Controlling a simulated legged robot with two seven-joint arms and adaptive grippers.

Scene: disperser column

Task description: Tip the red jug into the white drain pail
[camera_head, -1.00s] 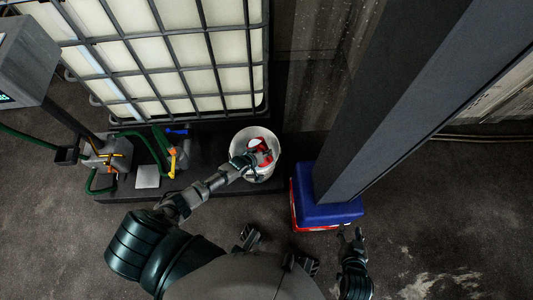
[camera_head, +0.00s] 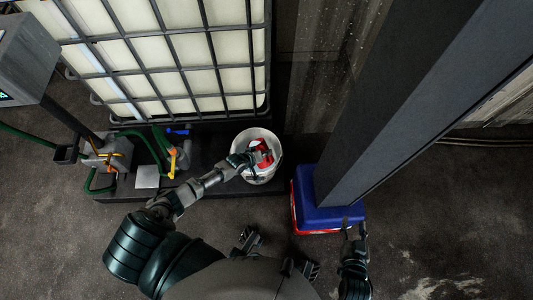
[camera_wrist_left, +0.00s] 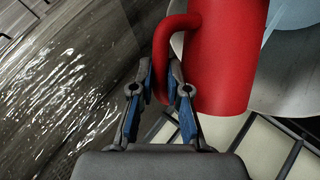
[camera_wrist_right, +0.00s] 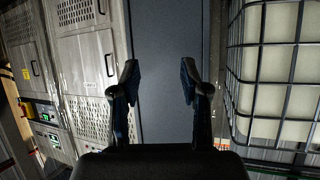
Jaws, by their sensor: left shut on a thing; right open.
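The white drain pail (camera_head: 259,178) stands on the dark platform below the caged tank in the head view. The red jug (camera_head: 264,148) is over the pail's mouth and looks tilted; its exact angle is hard to tell. My left gripper (camera_head: 250,159) is shut on the jug's handle. In the left wrist view the red jug (camera_wrist_left: 225,60) fills the upper middle, with its handle between the fingers (camera_wrist_left: 160,88). A pale surface, probably the pail, shows behind it. My right gripper (camera_head: 354,228) is open and empty near the blue box; its fingers (camera_wrist_right: 158,80) are apart in the right wrist view.
A caged white tank (camera_head: 180,60) stands behind the pail. A blue-and-red box (camera_head: 318,212) sits right of the pail, under a large dark column (camera_head: 400,110). A pump with green hoses (camera_head: 105,160) is at left. The floor at right is clear.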

